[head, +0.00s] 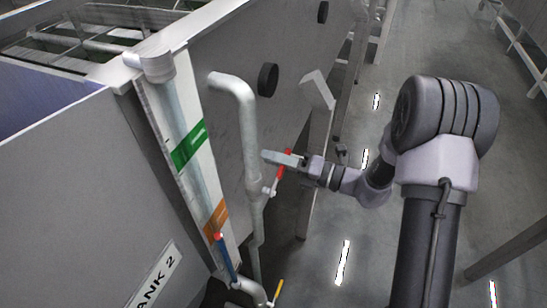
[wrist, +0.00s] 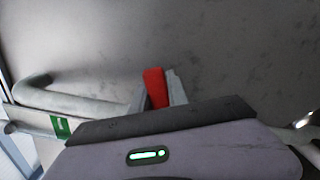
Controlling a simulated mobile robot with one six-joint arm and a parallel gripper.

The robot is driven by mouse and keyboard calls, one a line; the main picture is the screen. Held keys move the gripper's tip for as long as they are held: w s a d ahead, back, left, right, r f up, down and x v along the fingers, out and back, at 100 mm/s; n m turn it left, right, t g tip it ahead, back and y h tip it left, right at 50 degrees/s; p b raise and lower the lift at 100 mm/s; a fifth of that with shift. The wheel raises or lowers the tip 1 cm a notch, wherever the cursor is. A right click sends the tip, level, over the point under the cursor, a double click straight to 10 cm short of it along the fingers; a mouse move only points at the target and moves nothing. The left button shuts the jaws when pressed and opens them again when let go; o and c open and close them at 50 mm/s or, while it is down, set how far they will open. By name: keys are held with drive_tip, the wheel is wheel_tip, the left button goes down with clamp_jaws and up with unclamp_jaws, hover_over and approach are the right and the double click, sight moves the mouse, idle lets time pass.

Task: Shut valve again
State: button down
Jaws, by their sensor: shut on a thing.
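The valve with the red lever (head: 278,178) sits on the grey vertical pipe (head: 247,125) beside the tank wall. The lever stands up from the valve body (head: 267,191), leaning a little to the right, roughly along the pipe. My gripper (head: 274,157) is shut on the upper part of the red lever. In the wrist view the red lever end (wrist: 154,86) shows beside a grey finger; the lower part of the lever is hidden behind my gripper housing.
A sloping panel with a green band (head: 188,148) and an orange band (head: 215,218) stands left of the pipe. A post (head: 316,150) stands close behind my gripper. Open floor lies to the right.

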drive_tip(key=f+m, duration=0.1)
drive_tip(key=f+m+p, duration=0.1)
drive_tip(key=m, duration=0.1)
drive_tip(key=f+m, duration=0.1)
drive_tip(key=m, duration=0.1)
drive_tip(key=shift+w+d+f+p, duration=0.15)
drive_tip(key=shift+w+f+p, duration=0.15)
drive_tip(key=shift+w+p, duration=0.1)
drive_tip(key=c, duration=1.3)
unclamp_jaws()
drive_tip(key=b+v, duration=0.3)
drive_tip(key=v, duration=1.4)
drive_tip(key=shift+s+d, duration=0.1)
drive_tip(key=shift+d, duration=0.1)
